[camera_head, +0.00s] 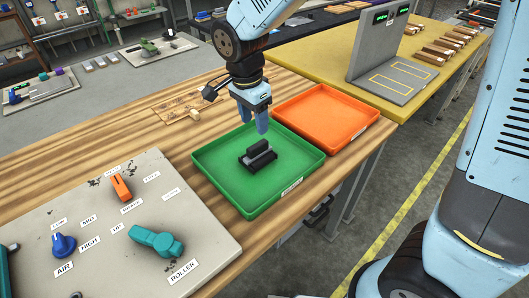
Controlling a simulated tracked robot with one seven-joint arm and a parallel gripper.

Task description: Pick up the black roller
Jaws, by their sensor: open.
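The black roller (259,157) lies in the green tray (212,171) on the wooden bench. It appears to rest on a small black holder, but the dark parts are hard to tell apart. My gripper (256,127) points down above the tray, just over and slightly behind the roller. Its light blue fingers are open and empty, apart from the roller. From this angle the gap between the fingers is only partly visible.
An orange tray (326,117) stands to the right of the green tray. A grey control panel (108,222) with labelled knobs lies at the front left. A small wooden board (184,108) with pieces sits behind. A grey upright panel (380,45) stands on the yellow table.

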